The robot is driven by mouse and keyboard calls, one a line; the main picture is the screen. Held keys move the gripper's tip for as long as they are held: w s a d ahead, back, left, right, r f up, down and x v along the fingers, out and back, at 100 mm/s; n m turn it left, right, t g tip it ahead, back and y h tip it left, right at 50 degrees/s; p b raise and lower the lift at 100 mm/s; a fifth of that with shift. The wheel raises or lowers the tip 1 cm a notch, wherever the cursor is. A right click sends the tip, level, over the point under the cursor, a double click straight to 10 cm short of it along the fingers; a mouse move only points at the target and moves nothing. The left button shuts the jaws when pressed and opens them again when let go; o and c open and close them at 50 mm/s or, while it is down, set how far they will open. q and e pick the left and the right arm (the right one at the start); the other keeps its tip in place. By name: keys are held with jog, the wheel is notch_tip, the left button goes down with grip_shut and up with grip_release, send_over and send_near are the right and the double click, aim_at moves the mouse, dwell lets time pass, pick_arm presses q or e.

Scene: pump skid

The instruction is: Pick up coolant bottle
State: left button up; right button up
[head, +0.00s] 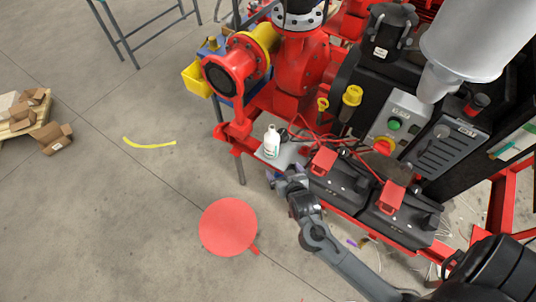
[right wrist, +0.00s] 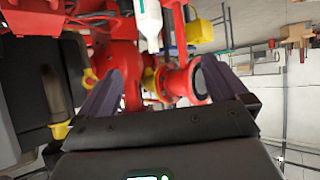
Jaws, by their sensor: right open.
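The coolant bottle (head: 271,143) is a white bottle standing upright on a small light plate at the end of the red skid frame. In the right wrist view it shows at the top centre (right wrist: 149,20), upside down, beyond the fingertips. My right gripper (head: 284,175) is open and empty, just in front of the bottle and apart from it. Its two fingers show in the right wrist view (right wrist: 163,75) with a wide gap between them. My left gripper is not in view.
Black batteries (head: 345,185) with red clamps and cables sit right of the bottle. A red pump pipe (head: 240,90) with a flange rises behind it. A control box (head: 400,120) stands further right. A red disc (head: 229,227) lies on the open floor at front left.

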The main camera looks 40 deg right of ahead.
jog(key=w+d+f+m+t+h+b, duration=0.1)
jog(key=w+d+f+h+b, duration=0.2)
jog(key=f+b, duration=0.4)
jog(key=w+d+f+m+h+b, duration=0.1)
jog(key=w+f+m+h+b, duration=0.1)
jog(key=w+f+b, duration=0.4)
jog(key=m+t+h+b, duration=0.1)
jog(key=m+h+b, duration=0.15)
jog(key=b, duration=1.35)
send_near(271, 152)
jog(key=x, duration=0.3)
jog(key=shift+n+h, duration=0.45)
jog(key=b+x, duration=0.1)
jog(key=x, duration=0.4)
jog(key=shift+w, duration=0.25)
jog(key=shift+w+d+f+b, duration=0.1)
jog(key=shift+w+d+b, duration=0.15)
jog(key=shift+b, duration=0.3)
jog(key=b+x, duration=0.1)
jog(key=x, duration=0.2)
jog(key=shift+w+b, duration=0.15)
jog(key=shift+b, duration=0.2)
jog(key=shift+w+d, duration=0.45)
